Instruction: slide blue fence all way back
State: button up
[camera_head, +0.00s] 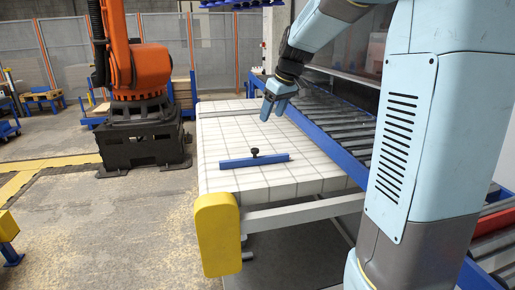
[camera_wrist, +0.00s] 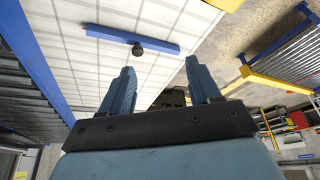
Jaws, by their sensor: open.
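The blue fence (camera_head: 235,162) is a low bar with a black knob (camera_head: 255,152) on top. It lies across the near part of the white gridded table (camera_head: 225,135). In the wrist view the fence (camera_wrist: 110,34) and its dark knob (camera_wrist: 137,48) show beyond my fingers. My gripper (camera_head: 272,108) hangs above the table, farther back and slightly right of the fence, apart from it. In the wrist view my gripper (camera_wrist: 158,75) has its two blue fingers spread with nothing between them.
A roller conveyor with a blue side rail (camera_head: 325,138) runs along the table's right side. A yellow end block (camera_head: 217,233) stands at the near left corner. An orange robot (camera_head: 140,65) stands left of the table.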

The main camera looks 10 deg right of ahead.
aim_at(255, 149)
jog(key=w+d+f+n, duration=0.1)
jog(key=w+f, duration=0.3)
jog(key=w, duration=0.3)
jog(key=w+d+f+n, duration=0.2)
jog(key=w+f, duration=0.2)
jog(key=w, duration=0.3)
jog(key=shift+g+y, duration=0.3)
jog(key=shift+y, duration=0.1)
jog(key=x, duration=1.3)
jog(key=shift+w+a+f, duration=0.15)
jog(key=shift+a+f, duration=0.15)
jog(key=shift+a, duration=0.05)
grip_shut()
